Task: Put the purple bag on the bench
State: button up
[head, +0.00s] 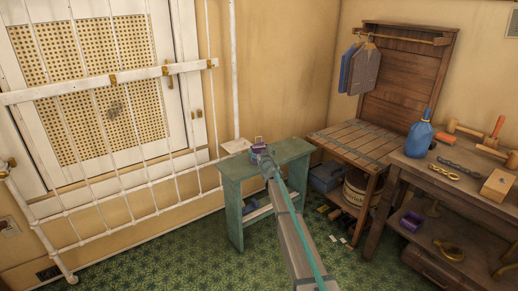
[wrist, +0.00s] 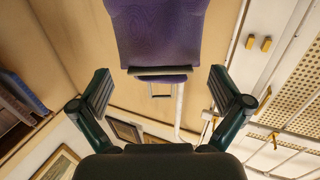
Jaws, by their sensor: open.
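The purple bag (wrist: 155,35) fills the top middle of the wrist view, with a dark bar and a small handle at its near end. My gripper (wrist: 163,88) is open, its two fingers spread wide to either side of the bag's handle end, not touching it. In the head view the purple bag (head: 258,149) shows small at the end of my arm, over the top of the green bench (head: 291,152). My arm partly hides it, and I cannot tell whether it touches the bench top.
A slatted wooden rack (head: 356,143) with hanging clothes stands at the back right. A workbench (head: 440,185) with tools and a blue bottle (head: 419,137) is at the right; a small purple object (head: 411,222) lies on its lower shelf. A white barred gate (head: 110,110) runs along the left.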

jog(key=s+d, duration=0.1)
jog(key=s, duration=0.7)
jog(key=s+d+f+m+g+h, duration=0.1)
jog(key=s+d+f+g+h, duration=0.15)
jog(key=s+f, duration=0.7)
jog(key=s+d+f+m+g+h, duration=0.1)
jog(key=s+d+f+g, duration=0.2)
jog(key=s+f, duration=0.65)
jog(key=s+d+f+g, duration=0.3)
jog(key=s+f+g, duration=0.4)
jog(key=s+f, duration=1.4)
jog(key=s+f+g, duration=0.2)
jog(key=s+g, duration=0.1)
jog(key=s, duration=0.9)
jog(key=s+f+g, duration=0.2)
jog(key=s, duration=1)
jog(key=s+a+r+g, duration=0.1)
jog(key=s+r+g, duration=0.1)
jog(key=s, duration=1)
jog(key=s+a+r+g, duration=0.1)
jog(key=s+g, duration=0.4)
jog(key=s, duration=0.8)
jog(key=shift+a+r+y, duration=0.15)
jog(key=shift+r+y, duration=0.2)
jog(key=shift+r, duration=0.05)
